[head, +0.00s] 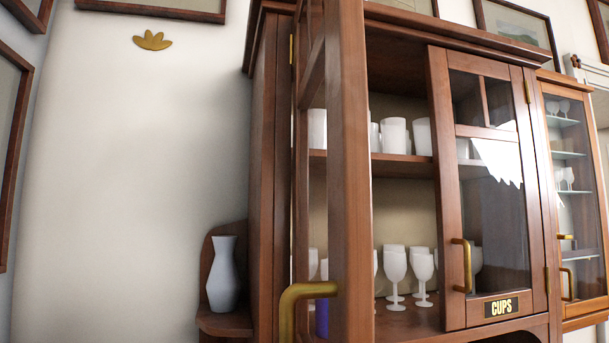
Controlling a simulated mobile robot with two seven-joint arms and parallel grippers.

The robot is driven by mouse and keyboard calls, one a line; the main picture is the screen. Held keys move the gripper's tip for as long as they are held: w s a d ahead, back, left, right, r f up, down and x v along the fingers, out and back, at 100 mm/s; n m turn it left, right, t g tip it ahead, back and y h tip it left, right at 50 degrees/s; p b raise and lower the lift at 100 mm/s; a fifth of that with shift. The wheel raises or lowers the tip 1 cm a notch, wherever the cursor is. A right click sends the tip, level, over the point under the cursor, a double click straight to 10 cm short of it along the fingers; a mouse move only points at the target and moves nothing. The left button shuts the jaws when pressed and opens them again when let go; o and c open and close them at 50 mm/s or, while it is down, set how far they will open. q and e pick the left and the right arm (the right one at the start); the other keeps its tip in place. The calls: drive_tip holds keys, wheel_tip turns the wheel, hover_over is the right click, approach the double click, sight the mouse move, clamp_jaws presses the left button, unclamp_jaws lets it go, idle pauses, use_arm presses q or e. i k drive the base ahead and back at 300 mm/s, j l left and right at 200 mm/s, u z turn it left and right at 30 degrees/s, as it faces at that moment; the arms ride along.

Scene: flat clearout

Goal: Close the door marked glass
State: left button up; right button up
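A dark wooden cabinet (400,20) fills the middle of the head view. Its left door (350,170) stands open, swung out toward me and seen nearly edge-on. A brass handle (300,300) sits low on this open door. No label shows on it, so I cannot read whether it is marked glass. The cabinet's right door (440,200) is shut, has a brass handle (467,265) and bears a "CUPS" label (501,307). Neither of my grippers is in view.
White cups (394,135) and goblets (395,270) stand on the shelves inside. A pale blue vase (223,275) stands on a side shelf (225,322) left of the cabinet. A lighter glass-fronted cabinet (572,190) adjoins on the right. Bare wall (120,180) lies left.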

sight(333, 46)
drive_tip(key=k+l+z, duration=0.15)
drive_tip(key=l, duration=0.25)
drive_tip(key=k+l+z, duration=0.15)
drive_tip(key=l, duration=0.25)
drive_tip(key=k+l+u, duration=0.25)
drive_tip(key=i+j, duration=0.45)
